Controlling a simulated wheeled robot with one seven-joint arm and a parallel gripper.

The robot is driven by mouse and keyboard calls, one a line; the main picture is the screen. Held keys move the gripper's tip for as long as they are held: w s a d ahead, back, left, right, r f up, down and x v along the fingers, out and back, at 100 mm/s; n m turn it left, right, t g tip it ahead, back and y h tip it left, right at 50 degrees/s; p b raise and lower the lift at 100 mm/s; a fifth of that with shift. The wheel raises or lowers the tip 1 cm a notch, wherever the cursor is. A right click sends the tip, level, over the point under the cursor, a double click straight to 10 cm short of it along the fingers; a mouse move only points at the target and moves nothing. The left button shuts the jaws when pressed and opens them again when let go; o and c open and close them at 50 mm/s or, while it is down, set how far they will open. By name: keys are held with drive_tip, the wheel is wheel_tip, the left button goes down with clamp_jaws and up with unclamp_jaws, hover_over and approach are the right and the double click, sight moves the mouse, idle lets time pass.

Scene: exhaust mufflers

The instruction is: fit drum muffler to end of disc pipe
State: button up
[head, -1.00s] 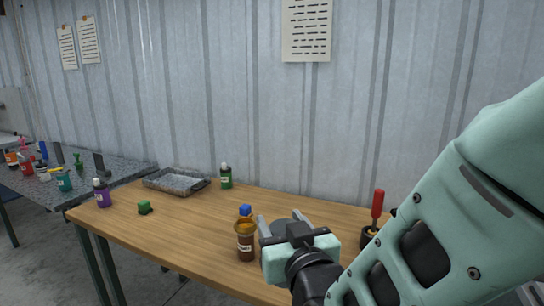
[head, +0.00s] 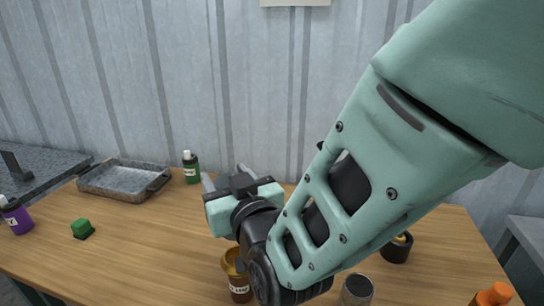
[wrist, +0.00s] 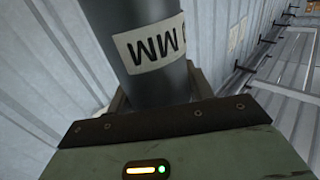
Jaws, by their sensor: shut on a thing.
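My gripper (head: 225,178) is over the wooden table, its fingers pointing away toward the wall. It is shut on a dark grey cylinder (wrist: 135,20) with a white label reading "MM" upside down, seen close up in the wrist view. The cylinder stands up between the fingers there, and its far end is cut off by the picture's edge. I cannot tell if it is the drum muffler. In the head view my gripper and arm hide it. I cannot make out the disc pipe in either view.
A brown jar (head: 239,288) stands below my gripper. A green bottle (head: 192,170) and a metal tray (head: 112,186) are at the back left. A green block (head: 82,229), purple bottle (head: 17,217), dark cup (head: 397,250), lidded jar (head: 357,290) and orange-topped bottle (head: 493,296) stand around.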

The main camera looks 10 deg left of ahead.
drive_tip(key=shift+f+b, duration=1.35)
drive_tip(key=shift+f, duration=1.45)
drive_tip(key=shift+d+b, duration=0.1)
drive_tip(key=shift+b, duration=0.4)
drive_tip(key=shift+f+b, duration=0.75)
drive_tip(key=shift+f, duration=0.05)
drive_tip(key=o, duration=1.1)
drive_tip(key=shift+c, duration=0.2)
drive_tip(key=shift+s, duration=0.1)
